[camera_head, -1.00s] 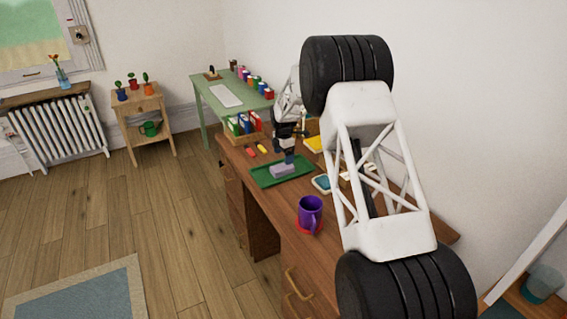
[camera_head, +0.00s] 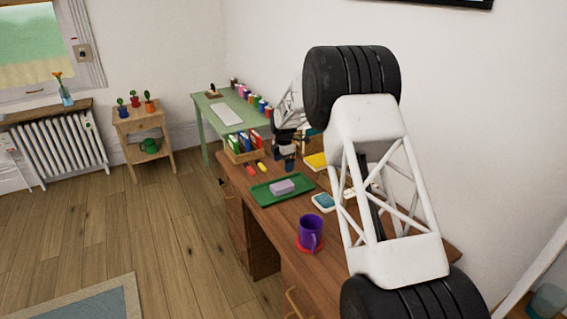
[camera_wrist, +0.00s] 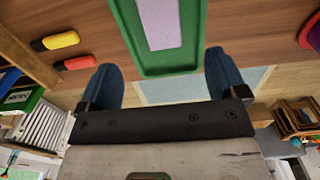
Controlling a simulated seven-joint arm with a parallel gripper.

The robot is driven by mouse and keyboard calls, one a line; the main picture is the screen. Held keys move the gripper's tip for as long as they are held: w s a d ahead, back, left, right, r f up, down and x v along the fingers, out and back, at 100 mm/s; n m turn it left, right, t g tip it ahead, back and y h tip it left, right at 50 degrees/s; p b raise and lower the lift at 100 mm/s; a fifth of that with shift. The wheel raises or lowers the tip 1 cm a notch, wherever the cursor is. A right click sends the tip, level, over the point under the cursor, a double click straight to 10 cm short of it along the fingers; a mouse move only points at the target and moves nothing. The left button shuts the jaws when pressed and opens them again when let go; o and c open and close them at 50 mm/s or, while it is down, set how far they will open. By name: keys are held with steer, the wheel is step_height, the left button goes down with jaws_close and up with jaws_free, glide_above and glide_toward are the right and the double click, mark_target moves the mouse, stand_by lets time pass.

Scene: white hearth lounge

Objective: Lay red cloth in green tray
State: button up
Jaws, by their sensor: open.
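The green tray (camera_head: 262,197) lies on the brown desk, and its near end shows in the wrist view (camera_wrist: 168,70). A pale lilac block-like piece (camera_head: 282,187) rests inside it, also in the wrist view (camera_wrist: 159,22). My gripper (camera_head: 290,166) is just beyond the tray in the head view, apart from the lilac piece. In the wrist view my gripper (camera_wrist: 160,80) has its two blue fingers wide apart with nothing between them. I cannot pick out a red cloth for certain; a flat red piece (camera_head: 302,248) shows under the purple mug (camera_head: 311,231).
Small red (camera_wrist: 75,63) and yellow (camera_wrist: 56,41) pieces lie beside the tray. A wooden holder of binders (camera_head: 243,153) stands behind them. Bare desk separates tray and mug.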

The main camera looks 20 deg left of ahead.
stand_by(0.4)
steer(key=s+d+r+m, duration=0.3)
steer(key=s+d+r, duration=0.1)
steer(key=d+r, duration=0.4)
steer(key=s+d+r+m, duration=0.3)
steer(key=s+d+r, duration=0.1)
steer(key=d+r, duration=0.35)
steer(key=s+d+r+m+t, duration=0.1)
steer(key=s+d+r+m, duration=0.3)
steer(key=s+d+r, duration=0.3)
steer(key=s+d+r+m, duration=0.3)
steer(key=s+d+r, duration=0.2)
steer(key=s+d, duration=0.4)
steer(key=s+d+r+m+t, duration=0.1)
steer(key=s+d+m, duration=0.4)
steer(key=s, duration=0.5)
steer(key=s+d+r+m, duration=0.1)
steer(key=s+d+m, duration=0.1)
steer(key=s+d, duration=0.65)
steer(key=s+d+f+m, duration=0.1)
steer(key=s+f+m, duration=0.1)
steer(key=s, duration=0.9)
steer(key=s+d+f+m, duration=0.2)
steer(key=s+m, duration=0.3)
steer(key=s, duration=0.6)
steer(key=shift+d+f+t, duration=0.15)
steer(key=shift+f+t, duration=0.15)
steer(key=shift+f, duration=0.15)
